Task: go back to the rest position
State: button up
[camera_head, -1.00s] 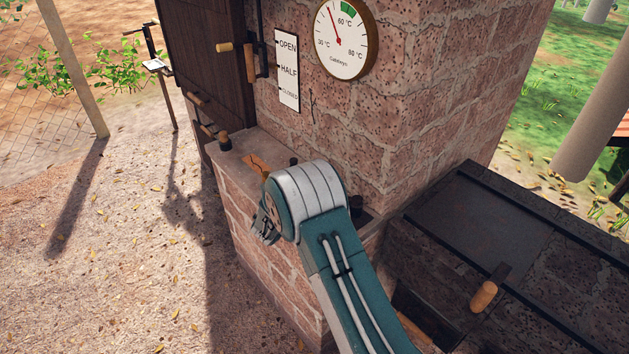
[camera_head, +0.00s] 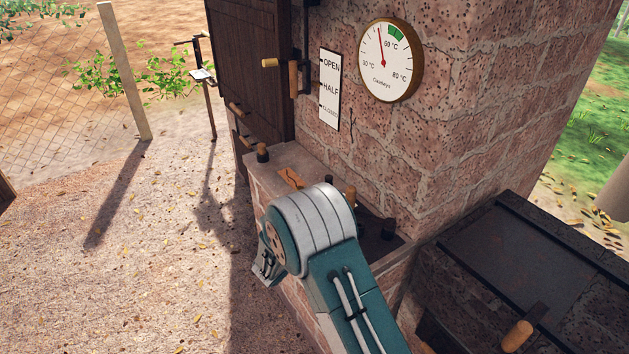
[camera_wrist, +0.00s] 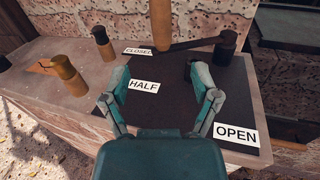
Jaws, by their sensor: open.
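My gripper (camera_wrist: 165,92) shows in the wrist view with its two teal and grey fingers spread apart and nothing between them. It is over a dark plate (camera_wrist: 165,105) on a stone ledge, with labels CLOSED (camera_wrist: 139,51), HALF (camera_wrist: 143,86) and OPEN (camera_wrist: 236,134). A dark lever (camera_wrist: 195,43) with a wooden handle (camera_wrist: 161,25) lies beyond the fingertips, apart from them. In the head view my bent arm stands in front of the ledge (camera_head: 285,157) and the fingers are mostly hidden behind it.
A brick wall carries a round temperature gauge (camera_head: 391,60) and an OPEN/HALF/CLOSED sign (camera_head: 330,89). A dark wooden door (camera_head: 250,65) is at its left. Wooden-handled posts (camera_wrist: 68,75) stand on the ledge. A dark-topped block (camera_head: 540,245) is at right. Open ground lies at left.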

jog(key=s+d+r+m+g+y, duration=0.2)
jog(key=s+d+r+m+g, duration=0.8)
jog(key=s+d+r+m, duration=0.45)
jog(key=s+a+r+m+t+y, duration=0.1)
jog(key=s+a+r+m+y, duration=0.1)
jog(key=s, duration=0.5)
jog(key=s+a+r+m+t+y, duration=0.1)
jog(key=s+a+m+y, duration=0.2)
jog(key=s+m+y, duration=0.2)
jog(key=s+a+r+m+y, duration=0.2)
jog(key=s+m, duration=0.3)
jog(key=s, duration=0.4)
jog(key=shift+a+r+t+y, duration=0.15)
jog(key=shift+r+t+y, duration=0.2)
jog(key=shift+y, duration=0.55)
jog(key=shift+w, duration=0.1)
dwell(1.4)
